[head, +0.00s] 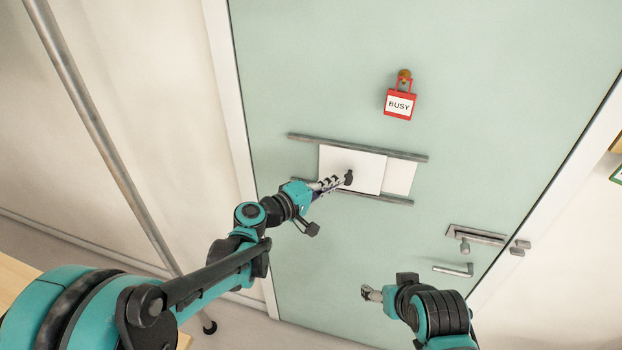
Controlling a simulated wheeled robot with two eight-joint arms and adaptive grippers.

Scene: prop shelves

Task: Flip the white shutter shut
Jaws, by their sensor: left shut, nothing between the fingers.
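The white shutter (362,162) is a flat panel between an upper and a lower grey rail on a pale green door. A dark knob (348,177) sticks out from its lower middle.
A red BUSY sign (399,104) hangs from a peg above the rails. A door handle (454,270) and a lock plate (475,237) are at the lower right of the door. A metal pole (100,130) stands at the left. The door around the rails is otherwise clear.

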